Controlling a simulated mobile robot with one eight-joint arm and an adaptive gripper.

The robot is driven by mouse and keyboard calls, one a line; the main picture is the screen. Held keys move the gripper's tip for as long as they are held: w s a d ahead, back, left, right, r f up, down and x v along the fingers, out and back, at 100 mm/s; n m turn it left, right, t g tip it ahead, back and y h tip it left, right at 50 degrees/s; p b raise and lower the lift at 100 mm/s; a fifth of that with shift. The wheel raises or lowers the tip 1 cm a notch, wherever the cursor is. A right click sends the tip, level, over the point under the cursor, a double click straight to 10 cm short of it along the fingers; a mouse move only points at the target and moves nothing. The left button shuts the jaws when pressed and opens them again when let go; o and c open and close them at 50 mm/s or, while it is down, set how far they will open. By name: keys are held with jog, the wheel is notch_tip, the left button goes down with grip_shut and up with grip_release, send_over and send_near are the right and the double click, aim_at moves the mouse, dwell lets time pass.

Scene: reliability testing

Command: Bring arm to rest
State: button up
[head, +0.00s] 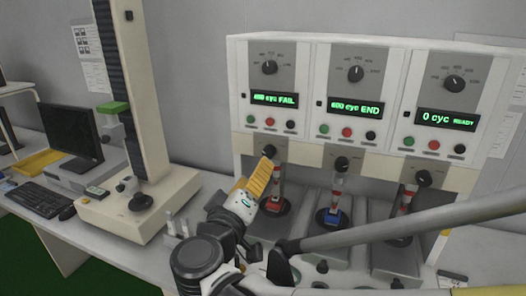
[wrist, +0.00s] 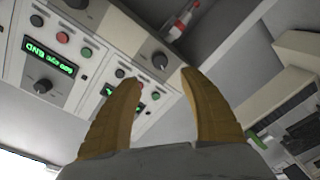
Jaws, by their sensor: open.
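My gripper (head: 264,176) has yellow fingers and is raised in front of the left station of the test machine (head: 236,150) in the head view. The wrist view shows my gripper (wrist: 158,76) with both fingers spread apart and nothing between them. From the head view, the fingers overlap the left station's lower part, and I cannot tell whether they touch it. My arm (head: 200,256) reaches up from the bottom of the picture.
The three displays read FAIL (head: 274,99), END (head: 355,107) and READY (head: 447,120). A tall column tester (head: 130,90), a monitor (head: 70,131) and a keyboard (head: 38,200) stand to the left. Bare bench (head: 110,246) shows at the lower left.

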jog(key=shift+v, duration=0.85)
jog(key=shift+d, duration=0.1)
jog(key=s+d+f+m+g, duration=0.1)
jog(key=d+f+g, duration=0.25)
jog(key=d, duration=0.45)
jog(key=s+d+f+m+g, duration=0.1)
jog(key=d+f+m+g, duration=0.2)
jog(key=d, duration=0.5)
jog(key=s+d+f+m+g+y, duration=0.2)
jog(key=s+d+f+y, duration=0.3)
jog(key=s, duration=0.8)
notch_tip(320, 180, down, 3)
jog(key=shift+s+d+r+m+g, duration=0.1)
jog(key=shift+s+d+m+g, duration=0.25)
jog(key=shift+g, duration=0.5)
jog(key=shift+w+a, duration=0.1)
jog(key=shift+w, duration=0.05)
jog(key=shift+c, duration=0.3)
